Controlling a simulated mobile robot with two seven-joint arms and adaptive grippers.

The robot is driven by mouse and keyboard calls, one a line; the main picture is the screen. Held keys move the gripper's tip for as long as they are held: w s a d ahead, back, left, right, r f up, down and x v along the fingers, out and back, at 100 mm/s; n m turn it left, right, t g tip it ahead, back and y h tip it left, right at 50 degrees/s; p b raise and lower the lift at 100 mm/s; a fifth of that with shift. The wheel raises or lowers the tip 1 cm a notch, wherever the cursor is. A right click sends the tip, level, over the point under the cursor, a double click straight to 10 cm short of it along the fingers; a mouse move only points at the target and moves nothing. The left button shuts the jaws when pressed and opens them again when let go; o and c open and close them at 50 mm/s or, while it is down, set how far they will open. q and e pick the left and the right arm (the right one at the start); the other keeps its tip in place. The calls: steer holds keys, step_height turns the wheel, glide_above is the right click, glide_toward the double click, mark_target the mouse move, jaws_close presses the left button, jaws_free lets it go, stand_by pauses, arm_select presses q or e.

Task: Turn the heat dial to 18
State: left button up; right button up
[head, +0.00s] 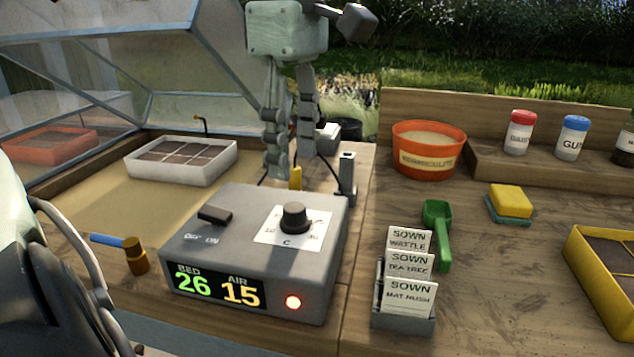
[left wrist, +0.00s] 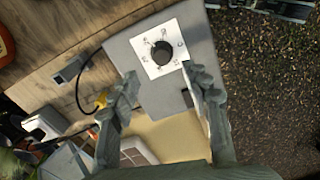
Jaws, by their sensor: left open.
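The heat dial (head: 294,217) is a dark round knob on a white scale plate on top of the grey control box (head: 190,245). In the left wrist view the dial (left wrist: 162,53) lies just beyond the fingertips; its setting is too small to read. My left gripper (head: 290,165) is open and points down, above and behind the dial in the head view. In the left wrist view, my left gripper (left wrist: 162,76) has its two fingers apart with nothing between them. The display (head: 218,287) reads BED 26 and AIR 15. My right gripper is not in view.
Seed packets (head: 408,298) and a green scoop (head: 437,232) are to the right. A white tray (head: 182,176) lies behind left.

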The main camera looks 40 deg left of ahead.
mark_target(294, 207)
arm_select(q)
steer(key=f, duration=0.6)
steer(key=shift+s+f, duration=0.1)
steer(key=shift+s, duration=0.15)
steer(key=shift+f, duration=0.5)
jaws_close()
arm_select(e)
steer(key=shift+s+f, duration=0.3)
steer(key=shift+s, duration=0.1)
